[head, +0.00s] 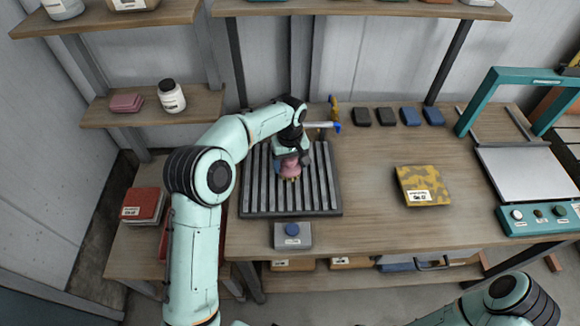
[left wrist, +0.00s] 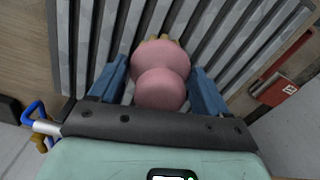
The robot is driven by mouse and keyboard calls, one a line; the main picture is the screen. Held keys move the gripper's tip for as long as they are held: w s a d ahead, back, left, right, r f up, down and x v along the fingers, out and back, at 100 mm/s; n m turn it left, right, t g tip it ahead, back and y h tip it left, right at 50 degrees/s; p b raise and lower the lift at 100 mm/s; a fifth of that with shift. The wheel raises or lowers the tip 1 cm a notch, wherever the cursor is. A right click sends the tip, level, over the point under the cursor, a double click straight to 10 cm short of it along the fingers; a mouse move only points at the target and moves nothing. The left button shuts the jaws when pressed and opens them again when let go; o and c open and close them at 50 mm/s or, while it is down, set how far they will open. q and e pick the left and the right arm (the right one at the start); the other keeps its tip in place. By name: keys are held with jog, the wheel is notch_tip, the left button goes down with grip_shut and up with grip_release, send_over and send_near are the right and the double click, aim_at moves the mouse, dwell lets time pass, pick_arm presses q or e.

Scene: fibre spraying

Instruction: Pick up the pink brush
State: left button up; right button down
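The pink brush (head: 289,168) is on the dark slatted rack (head: 290,208) on the workbench. In the left wrist view, its rounded pink body (left wrist: 160,75) lies between my left gripper's blue fingers, with yellowish tips at its far end. My left gripper (head: 291,163) reaches down over the brush from above. In the left wrist view, the left gripper (left wrist: 157,85) is open around the brush, with narrow gaps beside the pink body. My right gripper is outside both views; only part of my right arm shows at the lower right.
A grey box with a blue button (head: 292,235) stands in front of the rack. A yellow patterned packet (head: 422,186) lies to the right, before a teal-framed machine (head: 538,220). Several small dark and blue blocks line the back. Bare bench lies between rack and packet.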

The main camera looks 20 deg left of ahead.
pick_arm(q)
jog(key=c, duration=0.6)
jog(key=shift+r, duration=0.15)
